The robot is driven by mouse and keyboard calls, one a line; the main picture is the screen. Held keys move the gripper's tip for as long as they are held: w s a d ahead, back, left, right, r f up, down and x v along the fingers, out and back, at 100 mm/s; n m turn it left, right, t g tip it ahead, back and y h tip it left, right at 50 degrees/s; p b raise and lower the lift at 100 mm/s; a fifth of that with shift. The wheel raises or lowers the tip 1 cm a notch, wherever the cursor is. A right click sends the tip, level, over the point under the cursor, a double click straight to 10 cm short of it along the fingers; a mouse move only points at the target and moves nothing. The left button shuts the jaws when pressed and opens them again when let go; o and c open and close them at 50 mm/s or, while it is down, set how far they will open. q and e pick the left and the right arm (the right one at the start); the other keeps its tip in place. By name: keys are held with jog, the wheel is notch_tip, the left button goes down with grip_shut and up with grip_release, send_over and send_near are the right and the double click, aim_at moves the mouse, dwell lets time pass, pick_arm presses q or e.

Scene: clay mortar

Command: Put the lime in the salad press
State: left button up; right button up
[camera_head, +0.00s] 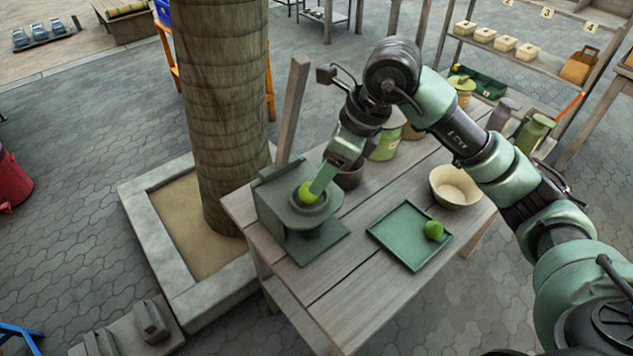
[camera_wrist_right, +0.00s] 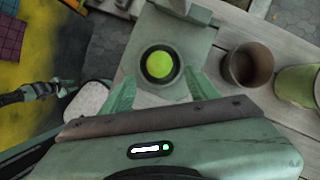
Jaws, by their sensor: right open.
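The salad press (camera_head: 282,224) is a grey-green device with a round cup and an upright lever, standing at the left end of the wooden table. A lime (camera_head: 308,192) sits in the round cup of the press; in the right wrist view the lime (camera_wrist_right: 160,65) shows inside the dark ring of the cup. My right gripper (camera_head: 322,180) is right above the cup; in the right wrist view its fingers (camera_wrist_right: 160,88) are spread apart, one on each side of the cup, with nothing between them held. Another lime (camera_head: 433,230) lies on the green tray (camera_head: 398,262). My left gripper is not seen.
A cream bowl (camera_head: 455,188) stands at the table's right side. A dark brown pot (camera_head: 348,174) and a green container (camera_head: 385,146) stand behind the press. A tree trunk (camera_head: 222,110) rises left of the table. The table front is clear.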

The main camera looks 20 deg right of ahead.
jog(key=v, duration=0.6)
dwell(0.4)
